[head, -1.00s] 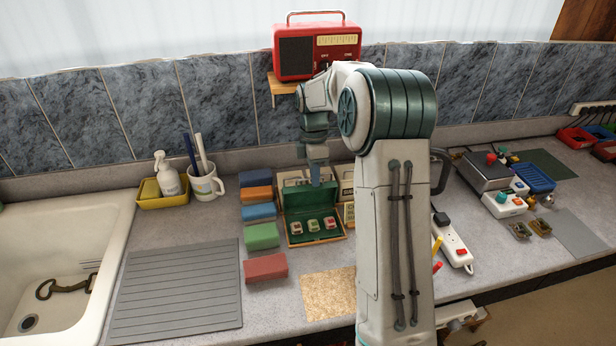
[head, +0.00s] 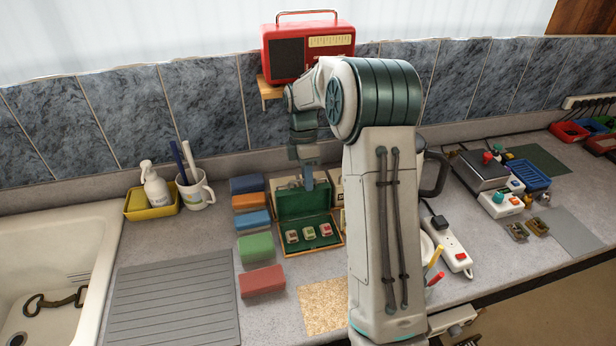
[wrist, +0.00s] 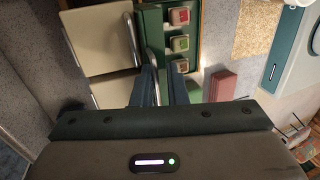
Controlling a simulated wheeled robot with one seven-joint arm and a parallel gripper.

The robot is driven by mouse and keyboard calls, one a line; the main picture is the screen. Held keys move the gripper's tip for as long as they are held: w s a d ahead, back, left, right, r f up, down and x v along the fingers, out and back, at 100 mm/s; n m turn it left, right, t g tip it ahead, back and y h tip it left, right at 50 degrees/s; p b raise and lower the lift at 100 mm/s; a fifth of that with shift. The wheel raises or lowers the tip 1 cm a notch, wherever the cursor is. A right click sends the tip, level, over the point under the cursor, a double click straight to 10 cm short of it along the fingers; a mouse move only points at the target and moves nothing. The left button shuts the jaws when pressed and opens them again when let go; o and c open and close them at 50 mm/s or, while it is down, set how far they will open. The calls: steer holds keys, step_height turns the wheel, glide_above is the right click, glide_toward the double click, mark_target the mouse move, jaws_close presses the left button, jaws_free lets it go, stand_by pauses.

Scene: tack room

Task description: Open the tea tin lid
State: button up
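A green box (head: 338,243) with a wooden rim stands on the counter, its green lid (head: 290,203) raised at the back. Three small tins or blocks (head: 309,232), two reddish and one greenish, sit in a row inside; the wrist view also shows the box (wrist: 195,45). It looks like the tea tin, but no label is readable. My gripper (head: 308,186) points down at the raised lid's upper part. Contact with the lid cannot be told.
Coloured blocks (head: 255,246) line the left of the box. Cream boxes (wrist: 97,45) stand behind the lid. A red radio (head: 308,48) sits on a shelf above. A cork mat (head: 322,305) lies in front; a power strip (head: 452,247) lies right.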

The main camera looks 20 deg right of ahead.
steer(key=shift+f, duration=0.2)
steer(key=b+v, duration=0.1)
steer(key=v, duration=0.7)
steer(key=shift+s, duration=0.1)
stand_by(0.4)
